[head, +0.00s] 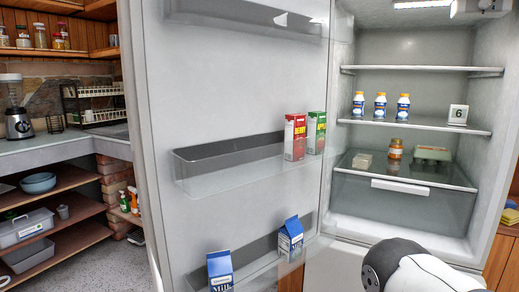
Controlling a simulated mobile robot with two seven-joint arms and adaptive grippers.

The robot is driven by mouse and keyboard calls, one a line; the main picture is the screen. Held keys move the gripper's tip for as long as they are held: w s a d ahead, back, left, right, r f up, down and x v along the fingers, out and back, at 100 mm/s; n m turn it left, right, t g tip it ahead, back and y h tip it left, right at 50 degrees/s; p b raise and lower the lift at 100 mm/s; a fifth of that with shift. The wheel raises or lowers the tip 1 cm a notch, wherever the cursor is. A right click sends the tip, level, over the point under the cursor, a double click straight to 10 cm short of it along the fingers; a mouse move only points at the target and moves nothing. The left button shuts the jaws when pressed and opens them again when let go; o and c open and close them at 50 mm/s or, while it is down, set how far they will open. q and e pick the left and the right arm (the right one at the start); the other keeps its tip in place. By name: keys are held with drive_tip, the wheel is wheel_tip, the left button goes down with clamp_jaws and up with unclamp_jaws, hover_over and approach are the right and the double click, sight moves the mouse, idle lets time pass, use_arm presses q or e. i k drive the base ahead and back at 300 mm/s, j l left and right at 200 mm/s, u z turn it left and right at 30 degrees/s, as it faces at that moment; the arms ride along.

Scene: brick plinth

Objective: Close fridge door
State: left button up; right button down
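The fridge door (240,100) stands wide open, filling the middle left of the head view with its inner side facing me. Its shelves hold a red carton (295,137), a green carton (316,133) and two blue milk cartons (290,238). The open fridge (400,50) is at the right, its shelves showing small bottles, a jar and an egg box. A white and black part of my arm shows at the bottom right, in front of the fridge's lower front. Neither of my grippers is in view.
Left of the door is a kitchen counter (60,148) with a blender (17,106) and a dish rack (95,105). Open shelves below hold a blue bowl (38,182) and plastic bins (22,228). Grey floor (100,262) shows at the lower left. A wooden cabinet stands at the right edge.

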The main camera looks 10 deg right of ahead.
sight(210, 86)
drive_tip(key=i+j+z, duration=0.15)
drive_tip(key=j+z, duration=0.25)
drive_tip(key=j, duration=0.3)
drive_tip(key=j+z, duration=0.45)
drive_tip(key=j, duration=0.2)
drive_tip(key=i+j+z, duration=0.15)
drive_tip(key=j+z, duration=0.15)
drive_tip(key=j, duration=0.15)
drive_tip(key=i+j+z, duration=0.1)
drive_tip(key=j+z, duration=0.15)
drive_tip(key=j, duration=0.2)
drive_tip(key=j+z, duration=0.3)
drive_tip(key=j, duration=0.2)
drive_tip(key=i+j+z, duration=0.2)
drive_tip(key=j+z, duration=0.2)
drive_tip(key=j, duration=0.2)
drive_tip(key=i+j+z, duration=0.1)
drive_tip(key=j+z, duration=0.15)
drive_tip(key=j, duration=0.1)
